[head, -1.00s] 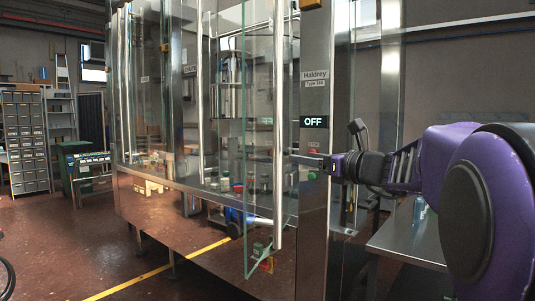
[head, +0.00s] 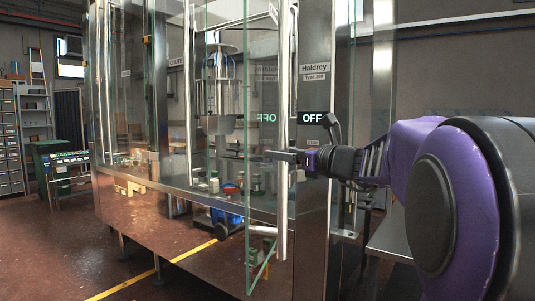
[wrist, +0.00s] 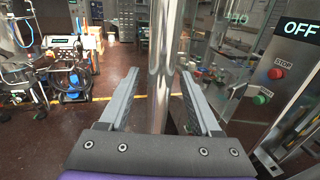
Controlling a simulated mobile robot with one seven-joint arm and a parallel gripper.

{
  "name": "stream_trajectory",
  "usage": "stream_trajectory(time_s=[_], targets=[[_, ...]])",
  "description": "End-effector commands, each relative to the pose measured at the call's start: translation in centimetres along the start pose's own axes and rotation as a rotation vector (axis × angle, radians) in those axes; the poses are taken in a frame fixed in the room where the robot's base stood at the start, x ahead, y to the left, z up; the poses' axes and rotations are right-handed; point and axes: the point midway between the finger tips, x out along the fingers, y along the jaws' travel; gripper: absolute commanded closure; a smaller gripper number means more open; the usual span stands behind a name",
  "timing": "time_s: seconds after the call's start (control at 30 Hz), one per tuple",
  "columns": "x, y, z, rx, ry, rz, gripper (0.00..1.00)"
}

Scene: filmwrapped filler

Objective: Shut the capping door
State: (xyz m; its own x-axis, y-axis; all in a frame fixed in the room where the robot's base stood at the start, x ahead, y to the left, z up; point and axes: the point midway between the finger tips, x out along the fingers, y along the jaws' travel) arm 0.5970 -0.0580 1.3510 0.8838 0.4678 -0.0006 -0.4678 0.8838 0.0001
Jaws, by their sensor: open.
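The capping door appears to be the clear glass door (head: 262,185) on the machine's right side, standing ajar. Its long vertical steel bar handle (head: 283,215) is near the control post. My gripper (head: 272,155) is at the handle's mid-height in the head view. In the wrist view my gripper (wrist: 160,75) is open, with the handle (wrist: 160,45) upright between its two fingers. Gaps show on both sides of the bar, and I cannot see the fingers pressing on it. The bar's lower part is hidden behind the gripper body.
The control post (head: 312,200) carries an OFF display (wrist: 299,28), a red stop button (wrist: 276,73) and a green button (wrist: 261,99). A wheeled trolley (wrist: 70,75) stands at left in the wrist view. A steel table (head: 392,245) is beneath my arm. Open red floor lies left.

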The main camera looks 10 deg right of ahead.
Motion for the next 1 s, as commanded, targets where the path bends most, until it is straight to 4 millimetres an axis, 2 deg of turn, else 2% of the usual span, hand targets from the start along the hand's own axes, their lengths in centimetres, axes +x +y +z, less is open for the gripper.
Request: stream_trajectory(time_s=[0.3,0.6,0.67,1.0], targets=[[0.00,0.01,0.02,0.000,0.000,-0.001,0.37],[0.00,0.01,0.01,0.000,0.000,-0.001,0.91],[0.00,0.01,0.01,0.000,0.000,0.000,1.00],[0.01,0.01,0.00,0.000,0.000,0.000,1.00]])
